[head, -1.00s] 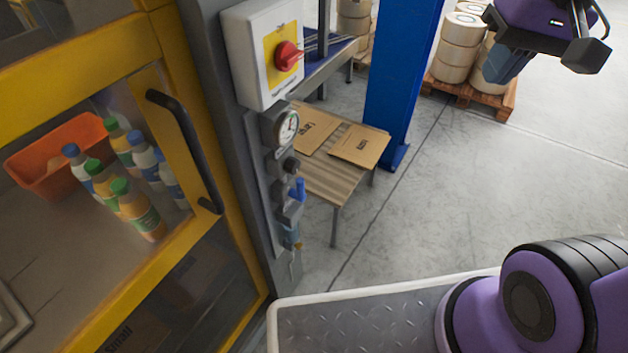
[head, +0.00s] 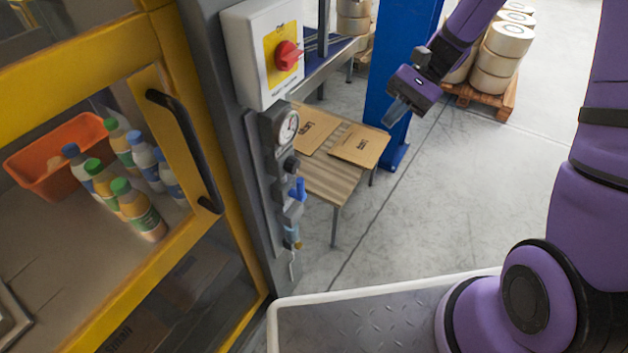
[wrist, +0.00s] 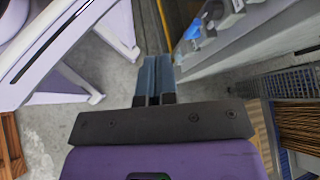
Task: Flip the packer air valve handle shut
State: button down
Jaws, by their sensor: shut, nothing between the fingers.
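The blue air valve handle (head: 299,190) stands upright on the air unit, below the round pressure gauge (head: 287,125) on the grey machine post. In the wrist view, a blue part of the air unit (wrist: 192,29) shows at the top right of the fingers, apart from them. My gripper (head: 393,112) is in front of the blue column, up and to the right of the handle, with a clear gap between them. In the wrist view, its two blue fingers (wrist: 154,78) are together with nothing between them.
A yellow door with a black handle (head: 186,150) is at left. A wooden table (head: 334,184) with flat cartons stands behind the air unit. Rolls on a pallet (head: 488,101) stand at back right.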

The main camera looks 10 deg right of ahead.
jog(key=w+a+f+m+y, duration=0.1)
jog(key=w+f+m+y, duration=0.1)
jog(key=f, duration=0.6)
jog(key=w+a+f+m+y, duration=0.1)
jog(key=w+f+m+y, duration=0.1)
jog(key=f+m+y, duration=0.3)
notch_tip(320, 180, down, 4)
jog(key=shift+a+f+t+y, duration=0.1)
jog(key=shift+a+t+y, duration=0.1)
jog(key=shift+t+y, duration=0.15)
jog(key=x, duration=1.4)
jog(key=shift+f, duration=0.15)
